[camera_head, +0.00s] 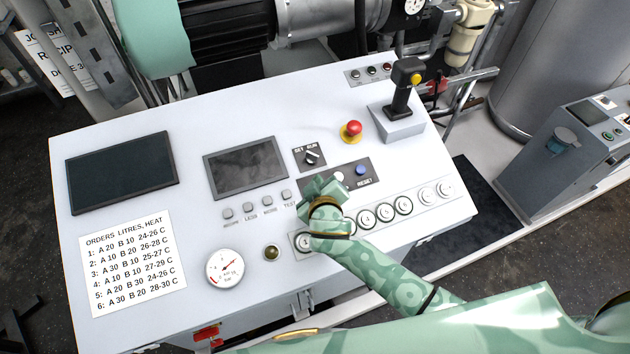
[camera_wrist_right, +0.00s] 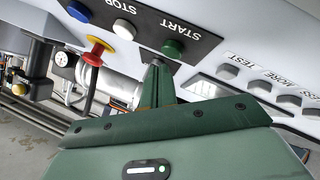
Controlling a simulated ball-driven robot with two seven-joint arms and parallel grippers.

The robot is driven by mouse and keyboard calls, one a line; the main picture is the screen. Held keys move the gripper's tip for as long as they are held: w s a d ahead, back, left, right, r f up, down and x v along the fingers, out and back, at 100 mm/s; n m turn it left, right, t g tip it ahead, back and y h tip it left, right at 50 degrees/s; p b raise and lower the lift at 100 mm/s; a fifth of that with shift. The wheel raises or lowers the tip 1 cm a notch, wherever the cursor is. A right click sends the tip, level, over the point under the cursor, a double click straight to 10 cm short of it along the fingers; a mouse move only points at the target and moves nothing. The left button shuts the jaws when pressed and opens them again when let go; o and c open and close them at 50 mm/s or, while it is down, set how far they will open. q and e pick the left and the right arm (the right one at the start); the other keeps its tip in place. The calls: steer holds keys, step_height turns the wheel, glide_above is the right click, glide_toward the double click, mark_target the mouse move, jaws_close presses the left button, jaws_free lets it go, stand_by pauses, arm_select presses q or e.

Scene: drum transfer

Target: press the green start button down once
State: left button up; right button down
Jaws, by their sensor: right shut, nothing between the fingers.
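The green start button (camera_wrist_right: 173,48) shows in the right wrist view on a dark plate, under the upside-down word START. In the head view it is hidden behind my right gripper (camera_head: 318,187). My right gripper is shut and empty. In the right wrist view its fingertips (camera_wrist_right: 157,64) are just beside the green button, at the near edge of the dark plate. They appear apart from the button's cap; I cannot tell how high they are above the panel. My left gripper is not in view.
The white stop button (camera_head: 339,177) and blue reset button (camera_head: 361,170) share the plate. A red emergency knob (camera_head: 353,129), a selector switch (camera_head: 312,158) and a joystick (camera_head: 402,92) stand beyond. Small grey keys (camera_head: 268,201) and a gauge (camera_head: 224,268) lie left of the gripper.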

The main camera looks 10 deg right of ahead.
steer(key=r+p, duration=0.1)
steer(key=s+r+p, duration=0.1)
steer(key=r+p, duration=0.2)
steer(key=shift+s+d+r+p, duration=0.15)
steer(key=shift+s+r+p, duration=0.15)
steer(key=shift+r+p, duration=0.05)
stand_by(0.5)
stand_by(0.3)
